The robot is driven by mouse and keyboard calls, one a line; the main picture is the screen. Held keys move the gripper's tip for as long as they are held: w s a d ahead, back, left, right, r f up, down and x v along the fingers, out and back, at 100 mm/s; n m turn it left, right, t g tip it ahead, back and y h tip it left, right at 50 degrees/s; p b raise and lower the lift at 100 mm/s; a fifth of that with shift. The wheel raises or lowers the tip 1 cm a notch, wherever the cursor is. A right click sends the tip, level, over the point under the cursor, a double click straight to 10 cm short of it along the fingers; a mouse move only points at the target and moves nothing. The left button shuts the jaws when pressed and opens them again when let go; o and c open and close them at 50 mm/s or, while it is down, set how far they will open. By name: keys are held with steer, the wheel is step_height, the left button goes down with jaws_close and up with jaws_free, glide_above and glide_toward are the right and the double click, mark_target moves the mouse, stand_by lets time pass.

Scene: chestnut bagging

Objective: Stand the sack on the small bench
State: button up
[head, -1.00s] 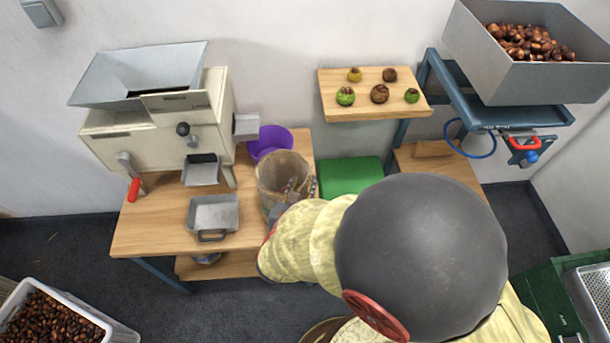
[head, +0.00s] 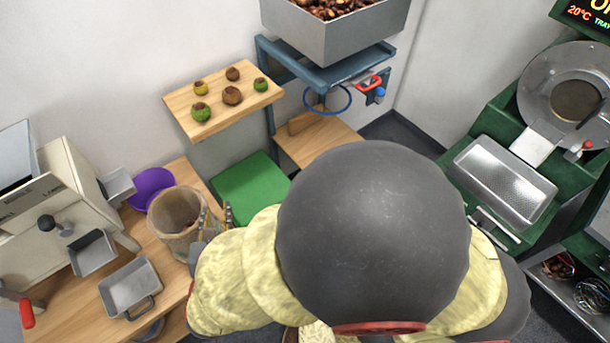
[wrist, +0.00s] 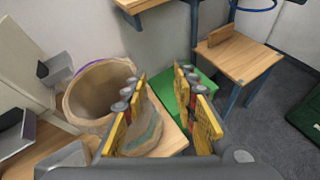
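The sack (head: 178,220) is a tan, open-mouthed bag standing upright on the wooden table (head: 75,290), beside the purple bowl. It also shows in the wrist view (wrist: 85,92), at the left. My gripper (head: 217,218) is at the sack's right side. In the wrist view its yellow fingers (wrist: 163,105) are spread apart; the left one overlaps the sack's right rim, and I cannot tell if it touches. The small bench (head: 318,142), a low wooden top with an upright block at its back, stands under the blue hopper stand; it also shows in the wrist view (wrist: 240,62).
A green surface (head: 247,187) lies between table and bench. A shelf (head: 222,108) with several chestnuts and husks hangs above. A blue ring (head: 328,112) hangs over the bench. The purple bowl (head: 152,184) and metal pan (head: 130,287) are near the sack. A green machine (head: 495,130) stands right.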

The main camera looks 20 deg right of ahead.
steer(key=s+d+r+m+g+h, duration=0.2)
steer(key=d+r+m+g, duration=0.2)
steer(key=d+m, duration=0.5)
steer(key=s+d+r+m+g+h, duration=0.1)
steer(key=d+r+m+g+h, duration=0.15)
steer(key=d+m, duration=0.7)
steer(key=s+d+r+m+y, duration=0.4)
steer(key=s+r+m+y, duration=0.3)
steer(key=r+m, duration=0.3)
steer(key=m, duration=0.3)
steer(key=shift+s+d+r+g, duration=0.15)
steer(key=shift+s+r+g, duration=0.2)
steer(key=shift+r, duration=0.05)
steer(key=shift+f+m, duration=0.1)
steer(key=shift+m, duration=0.15)
